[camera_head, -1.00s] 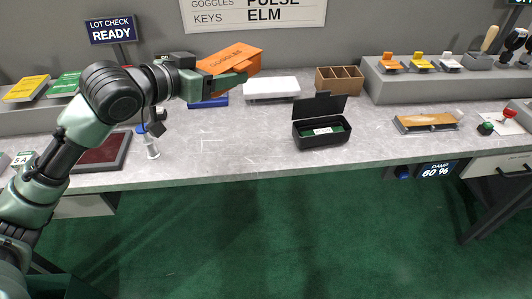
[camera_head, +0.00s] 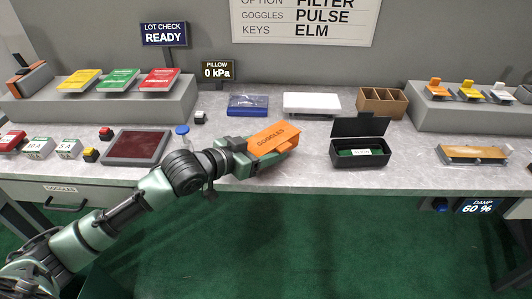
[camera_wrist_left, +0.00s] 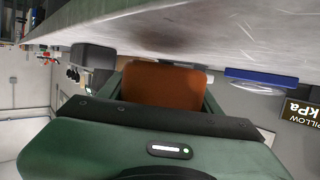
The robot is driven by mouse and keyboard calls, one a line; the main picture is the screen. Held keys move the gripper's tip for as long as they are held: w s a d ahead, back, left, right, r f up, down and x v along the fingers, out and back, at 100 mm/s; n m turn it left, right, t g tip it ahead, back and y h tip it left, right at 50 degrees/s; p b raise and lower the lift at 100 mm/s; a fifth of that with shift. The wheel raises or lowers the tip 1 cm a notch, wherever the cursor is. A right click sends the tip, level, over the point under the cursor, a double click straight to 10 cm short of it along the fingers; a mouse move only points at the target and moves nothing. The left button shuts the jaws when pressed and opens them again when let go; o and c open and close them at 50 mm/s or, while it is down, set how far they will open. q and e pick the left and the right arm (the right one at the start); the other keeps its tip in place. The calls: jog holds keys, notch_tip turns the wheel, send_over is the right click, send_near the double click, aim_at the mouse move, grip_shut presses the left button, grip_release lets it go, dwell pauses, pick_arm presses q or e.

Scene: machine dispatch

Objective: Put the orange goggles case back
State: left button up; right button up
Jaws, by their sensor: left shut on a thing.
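The orange goggles case (camera_head: 272,137), marked GOGGLES on its top, is held by my left gripper (camera_head: 277,148) above the front part of the grey table, left of the open black box. In the left wrist view the orange case (camera_wrist_left: 162,84) sits between the two fingers, and the gripper is shut on it. A drawer (camera_head: 75,196) labelled GOGGLES is in the table's front at the left; it looks closed. My right gripper is not in view.
An open black box (camera_head: 360,152) stands right of the case. A blue case (camera_head: 248,105), a white box (camera_head: 311,103) and a brown divided holder (camera_head: 382,102) stand behind. A dark red pad (camera_head: 137,147) lies left. The table's front edge (camera_head: 300,186) is clear.

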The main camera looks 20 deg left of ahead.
pick_arm(q)
jog(key=shift+f, duration=0.85)
jog(key=shift+f, duration=0.15)
jog(key=o, duration=1.6)
jog(key=shift+r, duration=0.2)
jog(key=v, duration=1)
jog(key=shift+s+a+f+b, duration=0.15)
jog(key=shift+b, duration=0.2)
jog(key=shift+v, duration=0.85)
